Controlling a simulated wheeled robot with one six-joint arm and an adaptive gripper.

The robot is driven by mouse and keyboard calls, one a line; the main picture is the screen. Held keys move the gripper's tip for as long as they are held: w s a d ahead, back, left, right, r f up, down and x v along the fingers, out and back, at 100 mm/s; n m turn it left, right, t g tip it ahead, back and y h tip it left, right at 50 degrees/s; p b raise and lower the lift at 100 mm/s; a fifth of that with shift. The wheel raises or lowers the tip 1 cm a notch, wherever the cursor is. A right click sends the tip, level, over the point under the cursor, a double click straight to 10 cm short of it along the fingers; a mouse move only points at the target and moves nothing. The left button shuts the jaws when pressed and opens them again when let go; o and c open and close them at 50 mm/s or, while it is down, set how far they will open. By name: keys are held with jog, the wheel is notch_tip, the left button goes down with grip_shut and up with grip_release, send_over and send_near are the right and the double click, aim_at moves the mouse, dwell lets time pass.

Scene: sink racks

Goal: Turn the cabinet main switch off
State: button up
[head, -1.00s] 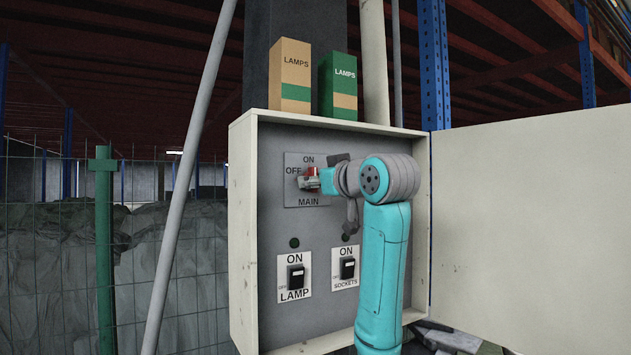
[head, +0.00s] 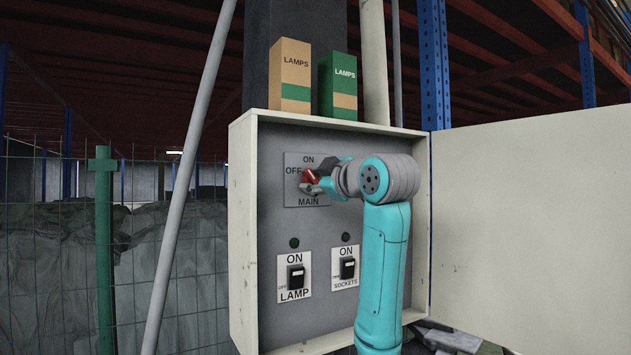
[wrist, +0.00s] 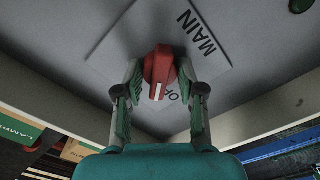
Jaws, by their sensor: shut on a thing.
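The main switch is a red rotary handle (head: 311,176) on a grey plate (head: 293,199) marked ON, OFF and MAIN, inside the open cabinet. In the wrist view the red handle (wrist: 160,68) stands between my fingers, and the plate (wrist: 205,60) appears rotated behind it. My gripper (head: 317,183) is at the handle, with a finger on each side, shut on it. In the head view the gripper partly covers the handle. The handle looks tilted there, and its exact angle against the ON and OFF marks is hard to tell.
Below are a LAMP switch (head: 295,278) and a SOCKETS switch (head: 347,268), each with a dark round indicator above. The cabinet door (head: 530,220) stands open to the right. A brown LAMPS box (head: 290,75) and a green one (head: 338,85) stand on top of the cabinet.

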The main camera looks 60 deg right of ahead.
jog(key=n, duration=0.5)
jog(key=shift+n, duration=2.6)
jog(key=o, duration=1.1)
jog(key=shift+o, duration=0.2)
jog(key=v, duration=1.2)
jog(key=shift+f, duration=0.1)
